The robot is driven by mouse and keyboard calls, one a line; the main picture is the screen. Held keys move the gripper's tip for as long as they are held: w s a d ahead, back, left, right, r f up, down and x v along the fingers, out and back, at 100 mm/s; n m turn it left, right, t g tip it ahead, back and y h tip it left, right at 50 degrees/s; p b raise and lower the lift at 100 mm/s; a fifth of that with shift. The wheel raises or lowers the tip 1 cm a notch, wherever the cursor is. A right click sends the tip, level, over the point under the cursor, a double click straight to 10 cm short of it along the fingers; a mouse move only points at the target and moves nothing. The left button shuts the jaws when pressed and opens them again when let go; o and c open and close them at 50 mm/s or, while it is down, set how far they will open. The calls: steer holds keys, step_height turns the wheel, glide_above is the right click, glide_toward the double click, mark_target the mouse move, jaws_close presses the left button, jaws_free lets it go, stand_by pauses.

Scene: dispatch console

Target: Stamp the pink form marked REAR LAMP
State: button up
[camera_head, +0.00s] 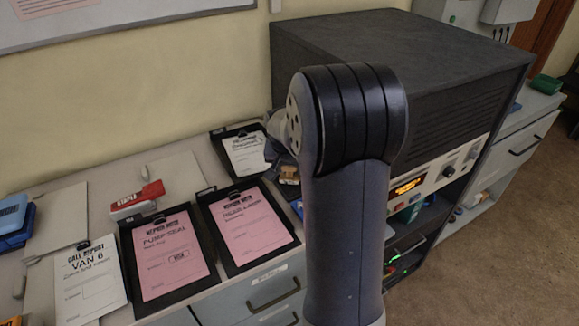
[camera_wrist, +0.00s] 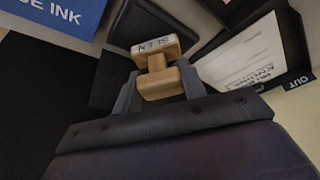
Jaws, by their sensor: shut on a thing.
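The pink form marked REAR LAMP (camera_head: 250,228) lies on a black clipboard (camera_head: 238,269) on the counter, left of my arm. A wooden stamp (camera_wrist: 157,68) with lettering on its pale end is held between the two fingers of my gripper (camera_wrist: 158,85). Part of a wooden block, likely this stamp, shows in the head view (camera_head: 289,174) beside my arm, behind the pink form. My arm hides most of the gripper there. The stamp's printing face is not visible.
A similar pink form marked PUMP SEAL (camera_head: 168,254) lies just left, with a white VAN 6 form (camera_head: 90,282) beyond. A red stapler box (camera_head: 137,199) stands behind. A white form (camera_head: 245,152) lies at the back. A blue ink box (camera_wrist: 48,15) and a dark cabinet (camera_head: 440,60) are near.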

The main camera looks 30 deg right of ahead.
steer(key=shift+f+b, duration=0.4)
steer(key=shift+f, duration=0.05)
stand_by(1.3)
steer(key=shift+r, duration=0.15)
steer(key=shift+r+p, duration=2.45)
steer(key=shift+r, duration=1.05)
steer(key=shift+f, duration=0.1)
